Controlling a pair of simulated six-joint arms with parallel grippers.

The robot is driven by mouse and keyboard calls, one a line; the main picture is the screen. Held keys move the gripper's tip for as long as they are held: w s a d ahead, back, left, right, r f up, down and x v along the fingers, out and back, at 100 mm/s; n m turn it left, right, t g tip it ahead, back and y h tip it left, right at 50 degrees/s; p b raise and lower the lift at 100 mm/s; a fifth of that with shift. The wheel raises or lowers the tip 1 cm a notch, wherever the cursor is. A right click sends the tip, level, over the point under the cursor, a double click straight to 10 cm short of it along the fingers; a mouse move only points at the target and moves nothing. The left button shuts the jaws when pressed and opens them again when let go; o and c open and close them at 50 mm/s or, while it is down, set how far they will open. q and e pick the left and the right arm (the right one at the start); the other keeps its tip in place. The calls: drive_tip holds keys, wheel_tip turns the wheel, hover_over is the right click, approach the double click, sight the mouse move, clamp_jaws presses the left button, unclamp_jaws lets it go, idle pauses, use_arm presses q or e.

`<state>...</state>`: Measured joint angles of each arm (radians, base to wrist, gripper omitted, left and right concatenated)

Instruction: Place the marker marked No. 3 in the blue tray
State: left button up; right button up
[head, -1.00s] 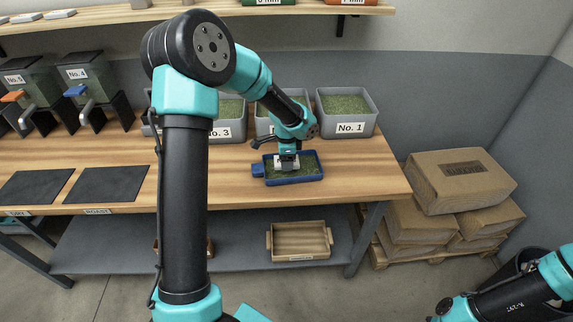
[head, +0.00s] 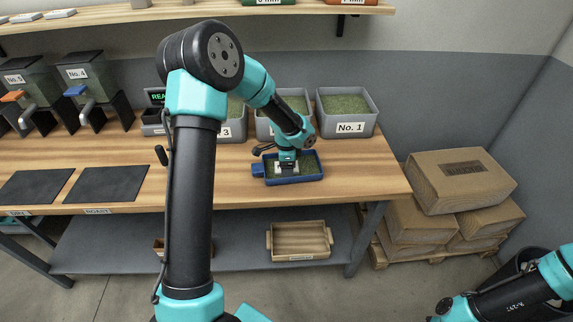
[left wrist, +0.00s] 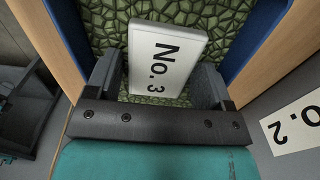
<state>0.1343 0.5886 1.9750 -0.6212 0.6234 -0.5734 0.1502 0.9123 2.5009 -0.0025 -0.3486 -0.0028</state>
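The blue tray (head: 316,181) sits near the front right of the bench, with a bed of green beans in it. It also shows in the left wrist view (left wrist: 258,40). The white No. 3 marker (left wrist: 163,60) is over the beans, inside the tray's outline, slightly turned between my left gripper's fingers. My left gripper (head: 287,167) is low over the tray. In the left wrist view its fingers (left wrist: 157,85) stand on either side of the marker, with a narrow gap showing at the left, and look open. My right arm is at the lower right; its fingertips are out of frame.
Grey bins of beans stand behind the tray, including No. 1 (head: 349,110) and a partly hidden No. 3. Two dark mats (head: 113,184) lie at the left of the bench. A wooden crate (head: 300,240) is on the lower shelf. Cardboard boxes (head: 462,178) stand at the right.

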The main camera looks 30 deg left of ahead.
use_arm(q)
drive_tip(key=shift+o, duration=1.1)
drive_tip(key=shift+r, duration=0.1)
wheel_tip(320, 180, up, 12)
